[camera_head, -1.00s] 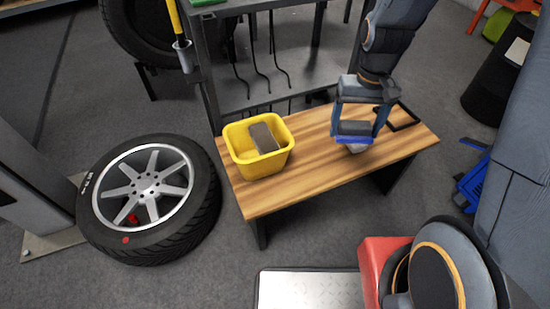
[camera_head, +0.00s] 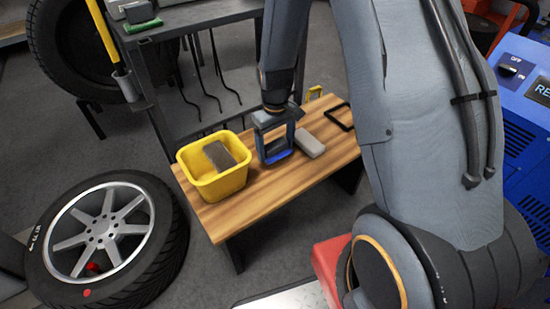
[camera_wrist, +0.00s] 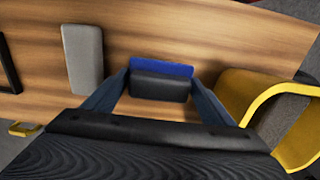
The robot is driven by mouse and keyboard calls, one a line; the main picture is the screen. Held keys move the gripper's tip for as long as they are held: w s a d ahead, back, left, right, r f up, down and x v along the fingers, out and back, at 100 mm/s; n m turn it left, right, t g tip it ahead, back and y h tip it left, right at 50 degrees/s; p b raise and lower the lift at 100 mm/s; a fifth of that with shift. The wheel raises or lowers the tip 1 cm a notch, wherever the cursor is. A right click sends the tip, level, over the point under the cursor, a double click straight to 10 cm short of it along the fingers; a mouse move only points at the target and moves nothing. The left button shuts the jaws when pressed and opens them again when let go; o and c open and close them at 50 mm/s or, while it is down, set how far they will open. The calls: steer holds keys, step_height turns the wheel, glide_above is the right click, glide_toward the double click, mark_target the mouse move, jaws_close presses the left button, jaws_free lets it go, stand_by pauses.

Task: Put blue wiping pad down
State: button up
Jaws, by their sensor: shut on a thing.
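The blue wiping pad (camera_head: 279,157), with a dark block-like part on it, is between the fingers of my gripper (camera_head: 274,147). In the wrist view the pad's blue edge (camera_wrist: 160,67) shows beyond the dark part, and my gripper (camera_wrist: 160,82) is shut on it from both sides. The pad is low over the wooden bench (camera_head: 232,215), between the yellow bin and a light grey block. I cannot tell whether it touches the wood.
The yellow bin (camera_head: 228,185), holding a grey block (camera_head: 217,155), stands close left of my gripper. The light grey block (camera_head: 310,143) lies just right of it. A black frame (camera_head: 329,114) lies farther right. A wheel (camera_head: 100,235) lies on the floor. The bench front is clear.

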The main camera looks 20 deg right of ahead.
mark_target(275, 164)
steer(key=shift+f+b, duration=0.4)
steer(key=shift+f, duration=1.75)
steer(key=shift+f, duration=0.3)
steer(key=o, duration=1)
steer(key=shift+d+f, duration=0.1)
steer(key=shift+s, duration=0.1)
steer(key=shift+a+f, duration=0.1)
steer(key=shift+a, duration=0.15)
